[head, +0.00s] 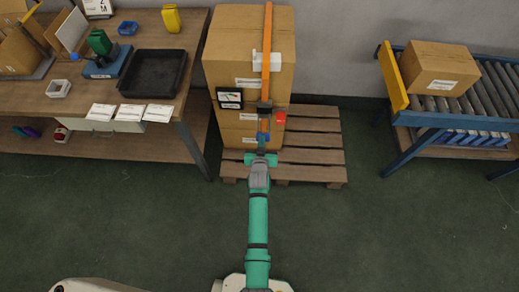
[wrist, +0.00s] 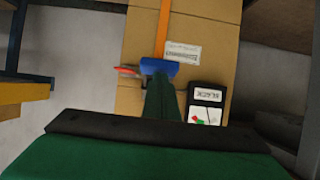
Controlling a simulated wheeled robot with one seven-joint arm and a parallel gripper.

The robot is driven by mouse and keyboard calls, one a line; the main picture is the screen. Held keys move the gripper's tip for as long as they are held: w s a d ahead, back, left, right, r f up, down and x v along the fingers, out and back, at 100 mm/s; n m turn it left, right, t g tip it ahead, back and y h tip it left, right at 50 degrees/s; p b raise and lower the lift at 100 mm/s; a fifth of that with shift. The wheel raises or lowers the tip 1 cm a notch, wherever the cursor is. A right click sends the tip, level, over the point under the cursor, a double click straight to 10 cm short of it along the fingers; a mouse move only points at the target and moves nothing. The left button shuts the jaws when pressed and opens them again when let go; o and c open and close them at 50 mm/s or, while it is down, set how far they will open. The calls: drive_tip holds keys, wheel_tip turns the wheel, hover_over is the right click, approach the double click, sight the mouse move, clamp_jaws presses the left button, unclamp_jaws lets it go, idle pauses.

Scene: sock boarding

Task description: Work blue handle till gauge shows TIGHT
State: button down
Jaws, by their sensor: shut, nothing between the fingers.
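The blue handle (head: 263,136) sits low on the front of a stack of cardboard boxes (head: 248,50), below a dark ratchet body (head: 264,107) on an orange strap (head: 267,60). It also shows in the wrist view (wrist: 159,67). My gripper (head: 262,147) is shut and empty, its fingertips right at the handle; I cannot tell whether they touch. In the wrist view its green fingers (wrist: 161,94) partly cover the handle. The gauge (head: 230,98) is left of the strap. Its label in the wrist view (wrist: 207,95) is upside down and seems to read SLACK.
A red tab (head: 280,119) is just right of the handle. The boxes stand on a wooden pallet (head: 312,150). A workbench (head: 60,105) is at left, and a roller conveyor (head: 490,90) with a box is at right. The green floor in front is clear.

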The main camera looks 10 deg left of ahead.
drive_tip(key=a+f+v, duration=0.1)
drive_tip(key=v, duration=1)
drive_tip(key=shift+s+d, duration=0.25)
drive_tip(key=shift+d, duration=0.1)
drive_tip(key=shift+w, duration=0.1)
idle(1.0)
drive_tip(key=w+r, duration=0.3)
drive_tip(key=r, duration=0.7)
drive_tip(key=shift+w+r, duration=0.3)
drive_tip(key=shift+r, duration=0.1)
